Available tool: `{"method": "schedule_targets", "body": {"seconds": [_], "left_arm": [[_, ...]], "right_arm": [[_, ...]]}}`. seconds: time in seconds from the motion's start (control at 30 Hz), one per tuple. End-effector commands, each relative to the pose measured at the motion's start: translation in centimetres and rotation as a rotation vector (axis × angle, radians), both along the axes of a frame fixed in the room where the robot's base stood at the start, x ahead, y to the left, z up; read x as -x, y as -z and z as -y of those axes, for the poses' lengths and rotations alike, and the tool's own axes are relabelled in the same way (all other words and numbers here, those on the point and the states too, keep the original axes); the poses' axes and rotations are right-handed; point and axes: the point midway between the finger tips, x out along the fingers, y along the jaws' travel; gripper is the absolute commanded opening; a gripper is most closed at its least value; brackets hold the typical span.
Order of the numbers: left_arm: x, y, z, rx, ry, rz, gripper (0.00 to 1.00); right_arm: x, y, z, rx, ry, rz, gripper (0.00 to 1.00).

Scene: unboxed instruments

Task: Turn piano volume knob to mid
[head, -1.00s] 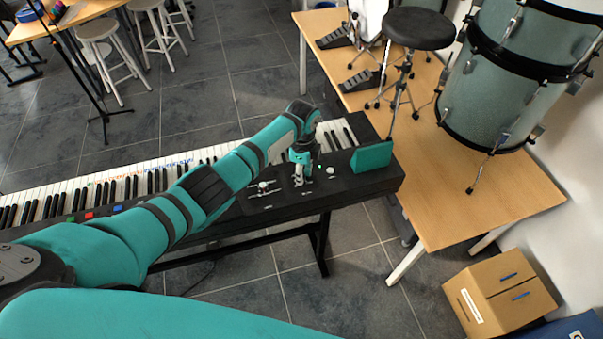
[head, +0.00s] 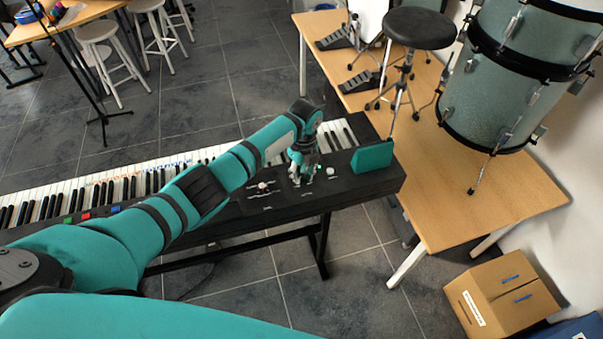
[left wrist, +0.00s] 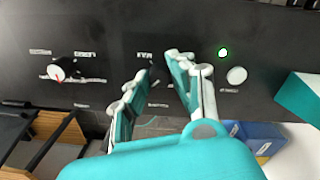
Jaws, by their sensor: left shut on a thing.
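The piano (head: 345,185) is a long black keyboard with a control panel at its right end. My left gripper (head: 303,178) is down on this panel, between two small white controls. In the left wrist view my left gripper (left wrist: 160,80) has its two fingers on either side of the panel's middle control, shut on what I take to be the volume knob. The knob is dark and mostly hidden between the fingers, so its setting cannot be read. My right gripper is out of view.
A white knob with a red mark (left wrist: 57,70) lies left of the fingers. A lit green spot (left wrist: 223,52) and a white round button (left wrist: 236,75) lie right. A teal block (head: 372,156) stands at the panel's right end. A wooden table (head: 500,195) holds drums beyond.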

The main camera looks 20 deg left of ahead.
Motion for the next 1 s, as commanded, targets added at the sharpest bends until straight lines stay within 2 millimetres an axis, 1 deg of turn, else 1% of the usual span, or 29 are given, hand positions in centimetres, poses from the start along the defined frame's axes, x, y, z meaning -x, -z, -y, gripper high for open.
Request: {"method": "schedule_targets", "body": {"seconds": [0.47,0.5,0.67,0.9,1.0], "left_arm": [[-0.2,-0.23,0.06,0.002,0.015,0.006,0.0],[-0.21,-0.23,0.05,0.002,0.015,0.006,0.25],[-0.14,-0.15,0.05,0.001,0.015,0.004,0.45],[-0.07,-0.1,0.04,0.001,0.015,0.002,0.45],[-0.13,-0.52,0.04,0.001,0.015,0.004,0.45]], "right_arm": [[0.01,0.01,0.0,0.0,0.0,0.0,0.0],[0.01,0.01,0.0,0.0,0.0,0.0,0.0],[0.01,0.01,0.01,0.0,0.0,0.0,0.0],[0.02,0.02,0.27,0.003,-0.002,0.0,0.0],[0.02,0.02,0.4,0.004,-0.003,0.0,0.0]]}}
